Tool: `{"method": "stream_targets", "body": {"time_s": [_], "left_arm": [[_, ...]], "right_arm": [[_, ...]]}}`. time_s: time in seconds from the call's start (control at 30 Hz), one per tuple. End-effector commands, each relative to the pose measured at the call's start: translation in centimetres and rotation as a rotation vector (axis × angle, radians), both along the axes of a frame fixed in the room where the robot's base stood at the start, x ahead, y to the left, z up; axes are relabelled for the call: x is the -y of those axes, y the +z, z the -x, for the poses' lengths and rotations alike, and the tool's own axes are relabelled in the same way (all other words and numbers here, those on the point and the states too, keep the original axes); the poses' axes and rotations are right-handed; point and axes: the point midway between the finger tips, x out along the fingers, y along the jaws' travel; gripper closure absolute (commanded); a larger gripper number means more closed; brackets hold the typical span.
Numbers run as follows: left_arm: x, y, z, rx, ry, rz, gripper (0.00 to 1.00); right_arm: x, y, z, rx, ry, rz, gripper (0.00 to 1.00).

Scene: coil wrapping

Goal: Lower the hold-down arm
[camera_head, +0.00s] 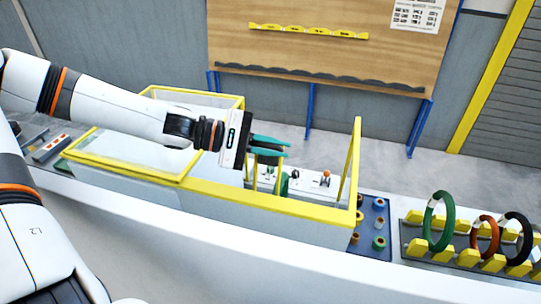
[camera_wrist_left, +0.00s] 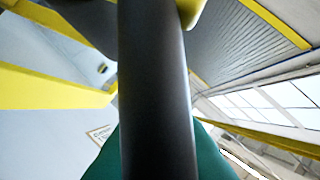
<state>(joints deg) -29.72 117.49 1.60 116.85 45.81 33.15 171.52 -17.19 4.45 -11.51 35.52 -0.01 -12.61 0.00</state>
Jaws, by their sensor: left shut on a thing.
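My left gripper (camera_head: 270,146) reaches over the yellow-framed enclosure, its teal fingers pointing right. It is shut on a thick dark bar (camera_wrist_left: 157,90), which runs upright through the middle of the left wrist view with a teal finger on each side. The bar appears to be part of the hold-down arm; in the head view it is mostly hidden by the fingers and hand. A yellow part meets the bar at the top of the wrist view. My right gripper is not in view.
The enclosure's yellow front rail (camera_head: 270,200) and upright edge (camera_head: 352,165) stand close to the gripper. Inside are a green coil (camera_head: 283,184) and an orange-topped control (camera_head: 326,175). At right are a blue tray (camera_head: 373,205) of small spools and a rack holding a green ring (camera_head: 439,221) and others.

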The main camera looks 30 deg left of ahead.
Motion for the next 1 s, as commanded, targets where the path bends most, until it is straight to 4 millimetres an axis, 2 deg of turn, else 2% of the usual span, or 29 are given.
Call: {"method": "stream_targets", "body": {"time_s": [0.1, 0.4, 0.57, 1.0], "left_arm": [[-0.7, -0.7, -2.3, 0.004, 0.004, -0.011, 1.00], [-1.5, -1.4, -5.5, -0.054, 0.002, 0.002, 1.00], [-1.8, -2.1, -6.7, -0.121, 0.000, 0.016, 1.00], [-2.4, -3.2, -8.5, -0.111, 0.005, 0.025, 1.00]], "right_arm": [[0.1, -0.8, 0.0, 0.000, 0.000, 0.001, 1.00], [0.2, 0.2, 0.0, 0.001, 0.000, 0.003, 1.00], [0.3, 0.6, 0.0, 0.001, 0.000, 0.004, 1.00], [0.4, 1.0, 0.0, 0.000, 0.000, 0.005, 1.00]]}}
